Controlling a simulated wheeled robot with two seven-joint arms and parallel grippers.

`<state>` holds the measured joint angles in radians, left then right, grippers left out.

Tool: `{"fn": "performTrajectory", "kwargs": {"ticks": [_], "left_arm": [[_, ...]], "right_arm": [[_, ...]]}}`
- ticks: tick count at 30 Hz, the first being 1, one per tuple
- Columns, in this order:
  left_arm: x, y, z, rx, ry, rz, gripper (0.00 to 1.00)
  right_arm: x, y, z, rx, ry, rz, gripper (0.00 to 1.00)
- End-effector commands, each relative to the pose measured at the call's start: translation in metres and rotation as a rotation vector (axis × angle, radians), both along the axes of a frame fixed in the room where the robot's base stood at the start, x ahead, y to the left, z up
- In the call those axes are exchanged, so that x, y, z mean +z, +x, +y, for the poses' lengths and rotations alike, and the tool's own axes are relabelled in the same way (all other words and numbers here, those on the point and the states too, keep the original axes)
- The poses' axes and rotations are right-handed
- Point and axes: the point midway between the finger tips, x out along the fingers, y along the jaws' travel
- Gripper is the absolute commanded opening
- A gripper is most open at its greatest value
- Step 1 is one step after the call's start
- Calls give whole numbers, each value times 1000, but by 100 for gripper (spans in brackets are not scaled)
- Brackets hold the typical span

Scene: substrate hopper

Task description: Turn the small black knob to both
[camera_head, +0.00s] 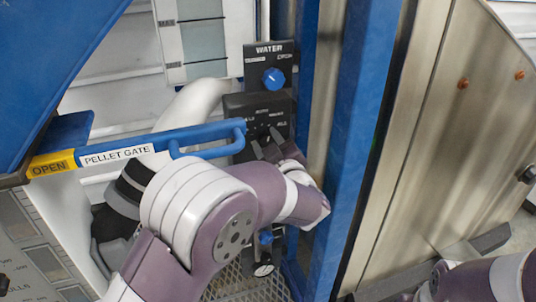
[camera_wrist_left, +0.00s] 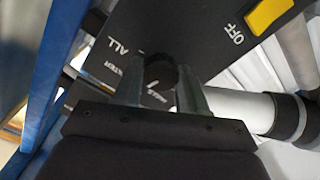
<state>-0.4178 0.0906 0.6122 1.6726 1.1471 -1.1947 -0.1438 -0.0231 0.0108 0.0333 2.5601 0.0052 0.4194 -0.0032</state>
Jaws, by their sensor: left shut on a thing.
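The small black knob (camera_wrist_left: 160,72) sits on a black panel (camera_head: 242,104) with white lettering, below the WATER panel. In the left wrist view the knob is between the two fingers of my left gripper (camera_wrist_left: 161,90), which is shut on it. A white mark shows on the knob's near side; which label it points to I cannot tell. "ALL" is readable beside it. In the head view my left gripper (camera_head: 268,148) reaches the lower part of this panel, and the fingers and wrist hide the knob. My right gripper is out of view; only part of my right arm shows at the lower right.
A blue knob (camera_head: 274,78) is on the WATER panel (camera_head: 256,62) just above. The blue pellet gate handle (camera_head: 195,135) passes close on the left. A blue post (camera_head: 357,130) stands close on the right. A yellow block (camera_wrist_left: 268,14) sits beside "OFF".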

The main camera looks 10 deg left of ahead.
Motion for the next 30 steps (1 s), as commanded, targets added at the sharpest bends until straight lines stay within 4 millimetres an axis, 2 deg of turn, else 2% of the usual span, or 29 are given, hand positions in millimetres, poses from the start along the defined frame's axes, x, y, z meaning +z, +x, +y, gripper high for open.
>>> {"fn": "performTrajectory", "kwargs": {"ticks": [1, 10, 29, 30], "left_arm": [[-5, 0, 0, 0, -24, -18, 11], [-3, 0, 0, 1, -146, -98, 11], [0, 0, 0, -1, -186, -125, 11], [0, 0, 0, -1, -186, -125, 51]], "right_arm": [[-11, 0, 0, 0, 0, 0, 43], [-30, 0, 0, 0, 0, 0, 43], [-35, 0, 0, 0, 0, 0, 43], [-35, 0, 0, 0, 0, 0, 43]]}}
